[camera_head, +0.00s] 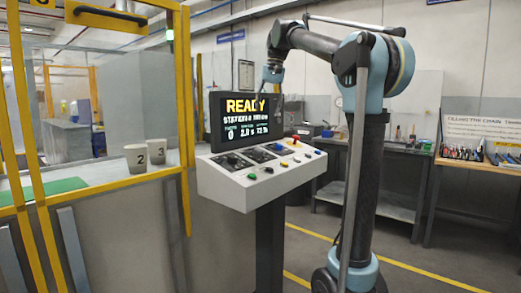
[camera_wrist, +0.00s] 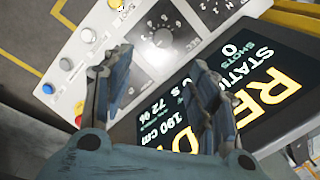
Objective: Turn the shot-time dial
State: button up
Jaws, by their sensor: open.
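The sloped control console (camera_head: 225,192) carries black dial plates and several buttons below a screen (camera_head: 246,118). The screen reads READY, with 2.0 s and 72 % beneath. In the wrist view a round dial (camera_wrist: 163,38) with a pale centre and a ring of scale marks sits on a black plate; I cannot read which setting it is. Part of another dial plate shows at the top edge. My gripper (camera_wrist: 160,68) is open and empty, its fingers apart, with the dial beyond the gap between them. In the head view my gripper (camera_head: 272,76) hangs above the screen's top edge, apart from the panel.
Two numbered cups (camera_head: 135,158) stand on a ledge behind a yellow frame (camera_head: 186,110). A workbench (camera_head: 385,200) stands behind my arm.

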aim_at(259, 149)
jog(key=a+f, duration=0.1)
jog(key=f, duration=0.4)
jog(key=a+f, duration=0.1)
jog(key=f, duration=0.5)
jog(key=a+f, duration=0.1)
jog(key=f, duration=0.4)
jog(key=shift+w+a+f, duration=0.2)
jog(key=shift+w+f, duration=0.1)
jog(key=shift+w, duration=0.05)
jog(key=c, duration=1.1)
jog(key=shift+o, duration=0.2)
jog(key=shift+d, duration=0.25)
jog(key=shift+a, duration=0.15)
